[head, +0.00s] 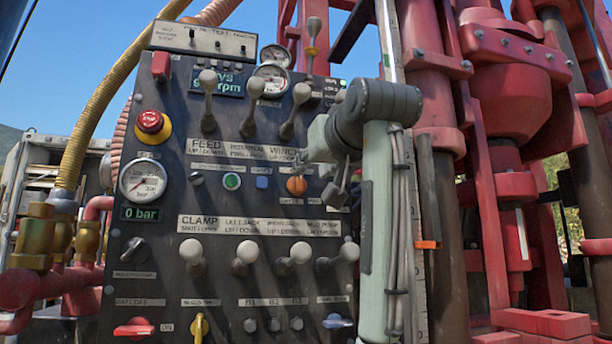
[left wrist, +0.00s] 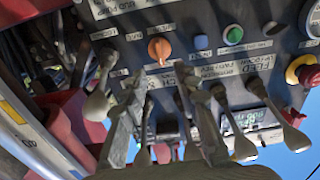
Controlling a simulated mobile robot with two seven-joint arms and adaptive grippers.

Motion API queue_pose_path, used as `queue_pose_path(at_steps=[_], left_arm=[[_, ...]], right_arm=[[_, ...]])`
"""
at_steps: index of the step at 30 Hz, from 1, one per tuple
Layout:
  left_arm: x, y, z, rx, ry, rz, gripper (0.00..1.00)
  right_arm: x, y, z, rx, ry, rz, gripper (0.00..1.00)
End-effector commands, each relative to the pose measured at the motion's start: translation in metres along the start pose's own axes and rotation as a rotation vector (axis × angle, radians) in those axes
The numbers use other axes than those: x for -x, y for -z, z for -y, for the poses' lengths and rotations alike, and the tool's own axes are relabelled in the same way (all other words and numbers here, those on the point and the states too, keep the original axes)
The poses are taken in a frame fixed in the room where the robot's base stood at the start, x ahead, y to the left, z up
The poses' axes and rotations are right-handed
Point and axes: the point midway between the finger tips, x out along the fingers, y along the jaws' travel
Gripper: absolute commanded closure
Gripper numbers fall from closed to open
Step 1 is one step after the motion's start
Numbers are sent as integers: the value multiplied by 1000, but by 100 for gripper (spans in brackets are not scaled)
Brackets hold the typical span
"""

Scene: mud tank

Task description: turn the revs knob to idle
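An orange knob (head: 296,185) sits on the dark control panel (head: 215,275), right of a green button, and is probably the revs knob; its label is too blurred to read. In the left wrist view the orange knob (left wrist: 159,49) is in the upper middle, beyond my fingertips. My left gripper (head: 318,168) is in front of the panel, just above and right of the knob. In the left wrist view its two fingers (left wrist: 166,97) are apart, with nothing held between them. They do not appear to touch the knob. My right gripper is not in view.
Levers (head: 255,88) stick out above the knob, and another lever row (head: 245,257) is below. A green button (head: 232,181) and blue button (head: 262,182) are left of it. A red emergency stop (head: 150,122) is upper left. Red machinery (head: 505,80) stands at right.

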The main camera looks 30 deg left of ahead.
Motion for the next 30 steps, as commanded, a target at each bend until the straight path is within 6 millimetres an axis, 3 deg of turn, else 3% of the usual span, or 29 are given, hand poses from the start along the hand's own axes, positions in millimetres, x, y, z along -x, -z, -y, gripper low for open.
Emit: queue_pose_path(at_steps=[3, 9, 30], left_arm=[[21, 0, 0, 1, -3, -1, 70], [37, 0, 0, 0, -1, 0, 70], [38, 0, 0, 0, 0, 0, 70]], right_arm=[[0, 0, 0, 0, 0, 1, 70], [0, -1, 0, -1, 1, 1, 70], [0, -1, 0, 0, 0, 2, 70]])
